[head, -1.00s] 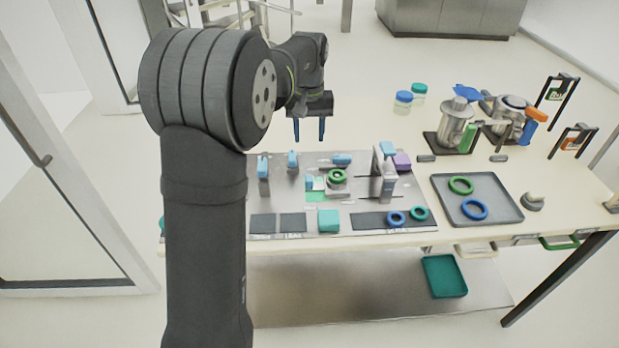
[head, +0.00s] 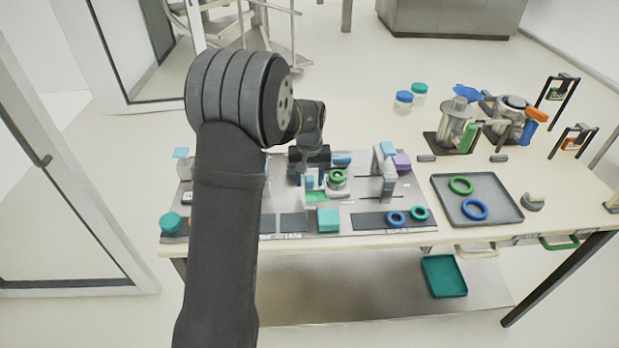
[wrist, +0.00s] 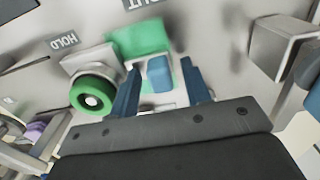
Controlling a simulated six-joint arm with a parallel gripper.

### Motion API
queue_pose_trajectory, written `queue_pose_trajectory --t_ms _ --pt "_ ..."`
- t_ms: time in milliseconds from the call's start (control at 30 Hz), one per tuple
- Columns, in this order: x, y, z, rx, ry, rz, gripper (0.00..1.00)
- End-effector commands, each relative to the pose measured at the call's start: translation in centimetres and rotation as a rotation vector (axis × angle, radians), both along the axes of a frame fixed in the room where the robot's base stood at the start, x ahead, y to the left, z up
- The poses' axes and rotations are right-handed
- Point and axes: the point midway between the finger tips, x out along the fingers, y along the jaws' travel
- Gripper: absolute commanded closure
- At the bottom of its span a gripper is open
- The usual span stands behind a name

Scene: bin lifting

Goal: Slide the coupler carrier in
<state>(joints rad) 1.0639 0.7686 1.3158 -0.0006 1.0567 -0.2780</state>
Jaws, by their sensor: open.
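A small pale carrier with a blue grip block (wrist: 159,73) sits on a green patch (wrist: 138,38) of the metal board; I take it for the coupler carrier. My gripper (wrist: 160,78) is open, with its two blue fingers on either side of the blue block. Gaps show between block and fingers, so it is not clamped. In the head view my gripper (head: 309,172) is low over the board, and partly hides the carrier. A grey block with a green ring (wrist: 93,95) stands just left of the fingers in the wrist view, beside a "HOLD" label.
A teal block (head: 328,219) lies in front. A grey tray (head: 497,212) holds a green and a blue ring. In the wrist view a grey box (wrist: 283,48) stands at right.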

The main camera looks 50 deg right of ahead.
Motion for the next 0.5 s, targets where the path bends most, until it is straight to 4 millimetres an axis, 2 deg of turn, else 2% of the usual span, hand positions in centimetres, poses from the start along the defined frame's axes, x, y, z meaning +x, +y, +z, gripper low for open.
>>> queue_pose_trajectory --t_ms 167,400,500 --pt "0.0 0.0 0.0 0.0 0.0 0.0 0.56" --pt "0.0 0.0 0.01 0.0 0.0 0.0 1.0" --pt "0.0 0.0 0.02 0.0 0.0 0.0 1.0"
